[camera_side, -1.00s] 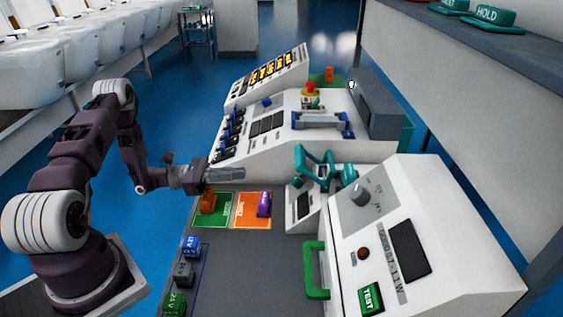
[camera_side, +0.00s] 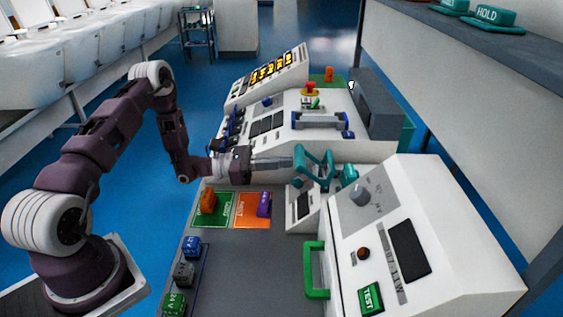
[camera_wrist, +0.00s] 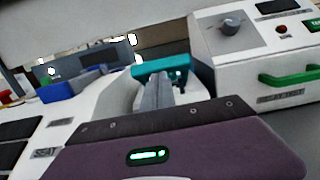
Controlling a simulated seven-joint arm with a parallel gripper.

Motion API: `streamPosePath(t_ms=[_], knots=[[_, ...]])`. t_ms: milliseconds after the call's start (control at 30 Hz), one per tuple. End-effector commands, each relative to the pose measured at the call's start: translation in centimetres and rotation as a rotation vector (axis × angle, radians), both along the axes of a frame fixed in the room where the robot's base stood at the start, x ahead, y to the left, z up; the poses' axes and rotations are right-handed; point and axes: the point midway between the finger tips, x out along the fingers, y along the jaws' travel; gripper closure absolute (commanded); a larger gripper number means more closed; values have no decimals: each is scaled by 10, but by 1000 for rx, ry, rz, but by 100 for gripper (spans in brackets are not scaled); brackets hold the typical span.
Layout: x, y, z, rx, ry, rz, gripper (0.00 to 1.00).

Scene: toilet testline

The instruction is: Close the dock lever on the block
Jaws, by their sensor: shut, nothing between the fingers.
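The teal dock lever (camera_side: 300,160) stands up on the small white block (camera_side: 305,207) between the two larger consoles in the side view. In the wrist view its teal crossbar (camera_wrist: 161,68) lies straight ahead of the fingertips. My gripper (camera_side: 290,163) is shut and empty, its fingers pointing right at the lever's left upright. The fingertips (camera_wrist: 158,80) look close to or against the lever; I cannot tell whether they touch. The far part of the dock is partly hidden behind the lever and fingers.
A white console with a knob (camera_side: 361,194), green handle (camera_side: 315,270) and TEST button (camera_side: 371,298) stands to the right. A console with a blue handle (camera_side: 320,120) is behind. Orange (camera_side: 208,201) and purple (camera_side: 264,204) blocks lie on coloured pads below my gripper.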

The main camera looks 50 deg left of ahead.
Motion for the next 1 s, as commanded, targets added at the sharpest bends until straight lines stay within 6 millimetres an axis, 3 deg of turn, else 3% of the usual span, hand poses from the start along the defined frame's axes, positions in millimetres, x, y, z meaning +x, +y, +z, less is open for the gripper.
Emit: streamPosePath(t_ms=[467,1000], knots=[[2,-3,10,59,53,-2,100],[27,-28,55,395,381,-2,100]])
